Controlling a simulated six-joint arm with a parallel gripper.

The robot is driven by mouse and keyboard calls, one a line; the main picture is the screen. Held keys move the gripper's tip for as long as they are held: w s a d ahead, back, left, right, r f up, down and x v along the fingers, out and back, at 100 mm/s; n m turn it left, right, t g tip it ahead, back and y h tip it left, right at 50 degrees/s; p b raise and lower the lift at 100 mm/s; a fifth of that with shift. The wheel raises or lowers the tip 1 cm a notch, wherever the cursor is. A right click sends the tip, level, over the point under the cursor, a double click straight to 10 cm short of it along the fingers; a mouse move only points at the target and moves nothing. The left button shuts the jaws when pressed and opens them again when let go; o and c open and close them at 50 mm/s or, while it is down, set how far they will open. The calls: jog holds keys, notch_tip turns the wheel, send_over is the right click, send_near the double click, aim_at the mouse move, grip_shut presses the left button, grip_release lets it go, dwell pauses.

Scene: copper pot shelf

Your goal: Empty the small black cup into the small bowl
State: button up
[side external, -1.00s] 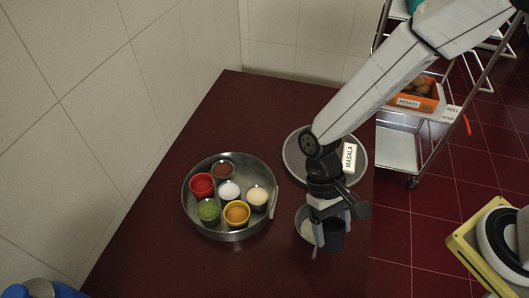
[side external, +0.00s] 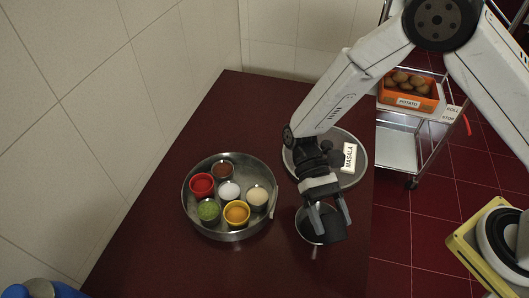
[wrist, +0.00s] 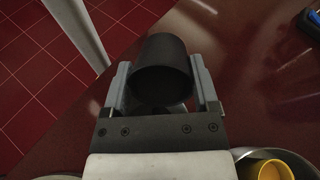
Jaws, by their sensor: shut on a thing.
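My gripper (side external: 333,223) is shut on the small black cup (side external: 331,233), one finger on each side. The cup is tilted over in the side view, above the small bowl. In the wrist view the cup (wrist: 165,50) sits between the fingers, with a dark round end toward the camera; its contents cannot be made out. The small metal bowl (side external: 299,226) is mostly hidden behind the cup and fingers, with only part of its rim showing at left. I cannot see whether anything is falling from the cup.
A round steel tray (side external: 188,215) with several small cups of coloured powder stands to the left. A large round metal plate (side external: 352,178) with a MASALA label (side external: 349,157) lies behind my gripper. The table's right edge is close by. The front of the table is clear.

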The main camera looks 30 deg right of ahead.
aim_at(339, 231)
jog(key=shift+w+d+r+g+y, duration=0.1)
jog(key=shift+w+g+y, duration=0.2)
jog(key=shift+g, duration=1.05)
jog(key=shift+w+d+r+g+y, duration=0.15)
jog(key=shift+w+g, duration=0.25)
jog(key=shift+g, duration=0.95)
jog(key=shift+a+t, duration=0.1)
jog(key=shift+t, duration=0.2)
